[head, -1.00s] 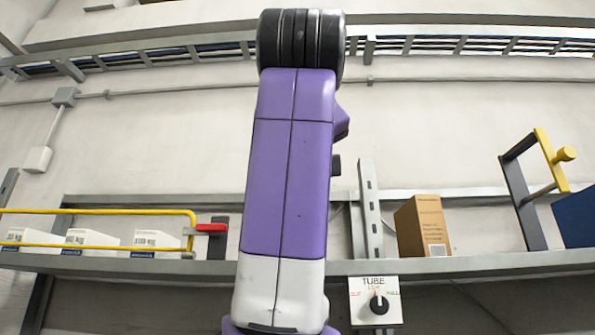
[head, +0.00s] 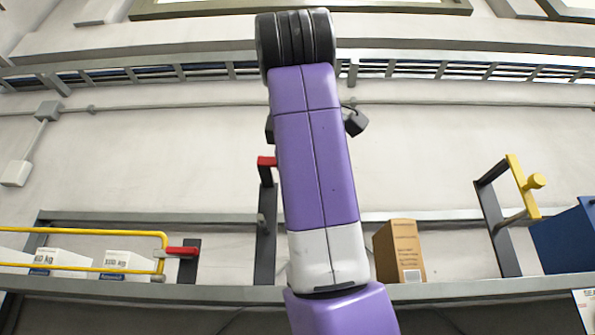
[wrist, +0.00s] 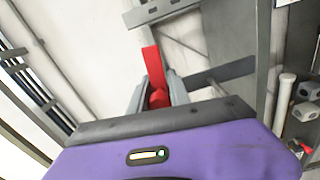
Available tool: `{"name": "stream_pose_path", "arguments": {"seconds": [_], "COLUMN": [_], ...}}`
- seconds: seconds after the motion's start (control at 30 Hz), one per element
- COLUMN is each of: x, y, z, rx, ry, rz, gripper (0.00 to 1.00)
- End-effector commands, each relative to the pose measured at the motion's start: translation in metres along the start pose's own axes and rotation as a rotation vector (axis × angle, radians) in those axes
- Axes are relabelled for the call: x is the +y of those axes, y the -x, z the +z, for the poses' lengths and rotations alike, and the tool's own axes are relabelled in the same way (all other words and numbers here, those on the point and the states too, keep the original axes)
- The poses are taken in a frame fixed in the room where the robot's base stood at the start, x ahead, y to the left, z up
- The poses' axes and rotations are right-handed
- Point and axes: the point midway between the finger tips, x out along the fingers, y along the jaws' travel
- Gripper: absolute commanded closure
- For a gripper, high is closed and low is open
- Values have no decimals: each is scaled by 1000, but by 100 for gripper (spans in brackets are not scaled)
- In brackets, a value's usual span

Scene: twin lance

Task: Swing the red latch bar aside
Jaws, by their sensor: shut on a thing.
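In the wrist view a red bar (wrist: 152,62) stands between the two grey fingers of my gripper (wrist: 158,92), which are shut on it. The bar's lower end is partly hidden by the fingers and wrist. In the head view my purple arm hides the gripper. That view shows two red pieces: a short red bar (head: 182,252) on a dark bracket at the end of the yellow rail, and a red piece (head: 266,161) atop a dark post left of my arm. I cannot tell for certain which one I hold.
A yellow rail (head: 85,232) fronts white boxes (head: 125,260) on the shelf at left. A brown box (head: 398,250), a yellow-handled dark bracket (head: 523,188) and a blue box (head: 565,237) stand right. A dark grey bar (wrist: 222,72) lies right of my fingers.

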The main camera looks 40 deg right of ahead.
Motion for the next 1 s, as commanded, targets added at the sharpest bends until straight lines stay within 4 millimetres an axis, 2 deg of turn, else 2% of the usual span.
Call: {"name": "stream_pose_path", "arguments": {"seconds": [0.4, 0.97, 1.0], "x": [13, 14, 14], "y": [1, 1, 1], "z": [-2, -3, -3], "rx": [3, 4, 4], "ry": [195, 225, 225], "rz": [1, 2, 2], "gripper": [100, 100, 73]}}
